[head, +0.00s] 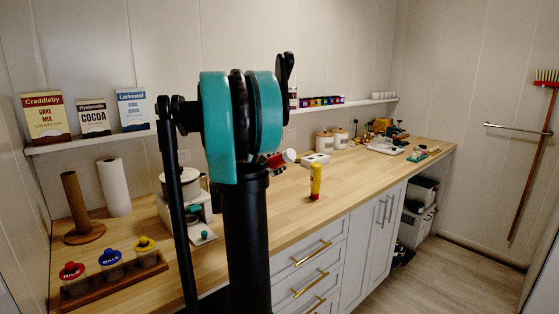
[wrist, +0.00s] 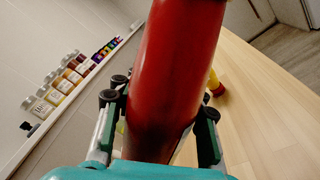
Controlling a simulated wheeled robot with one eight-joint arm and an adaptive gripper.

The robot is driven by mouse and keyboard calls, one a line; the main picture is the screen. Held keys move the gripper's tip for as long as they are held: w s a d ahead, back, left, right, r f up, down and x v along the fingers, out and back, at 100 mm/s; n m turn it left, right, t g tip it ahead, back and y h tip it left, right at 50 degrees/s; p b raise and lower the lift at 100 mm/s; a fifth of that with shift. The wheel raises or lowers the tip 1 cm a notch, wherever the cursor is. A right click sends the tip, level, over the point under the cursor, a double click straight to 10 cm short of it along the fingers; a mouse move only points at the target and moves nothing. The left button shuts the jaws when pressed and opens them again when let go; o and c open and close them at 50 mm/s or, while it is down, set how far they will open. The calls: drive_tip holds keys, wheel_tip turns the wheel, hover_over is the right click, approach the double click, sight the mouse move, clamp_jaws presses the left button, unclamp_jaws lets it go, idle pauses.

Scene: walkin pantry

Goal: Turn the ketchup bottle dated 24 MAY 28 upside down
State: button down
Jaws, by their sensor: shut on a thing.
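A red bottle (wrist: 178,65) fills the middle of the wrist view. My gripper (wrist: 160,110) is shut on it, with one finger on each side. In the head view the red bottle (head: 275,161) shows just right of my arm, above the counter, tilted close to lying, with its white end toward the right. Most of it and my gripper are hidden behind my arm there. No date can be read on it. A yellow bottle with a red part (head: 315,181) stands apart on the counter to the right, and it also shows in the wrist view (wrist: 213,80).
The wooden counter (head: 345,187) is clear around the yellow bottle. A wall shelf (head: 350,103) holds small jars. Jars with coloured lids (head: 110,264) and a paper towel roll (head: 114,187) are at left.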

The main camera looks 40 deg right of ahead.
drive_tip(key=m, duration=1.2)
drive_tip(key=shift+f, duration=0.1)
drive_tip(key=m, duration=0.6)
drive_tip(key=shift+w, duration=0.1)
drive_tip(key=m, duration=0.5)
drive_tip(key=shift+f+m, duration=0.1)
drive_tip(key=shift+m, duration=0.3)
drive_tip(key=shift+f+m, duration=0.15)
drive_tip(key=shift+m, duration=0.25)
wheel_tip(320, 180, down, 10)
drive_tip(key=shift+f, duration=0.3)
idle(0.5)
drive_tip(key=c, duration=0.8)
unclamp_jaws()
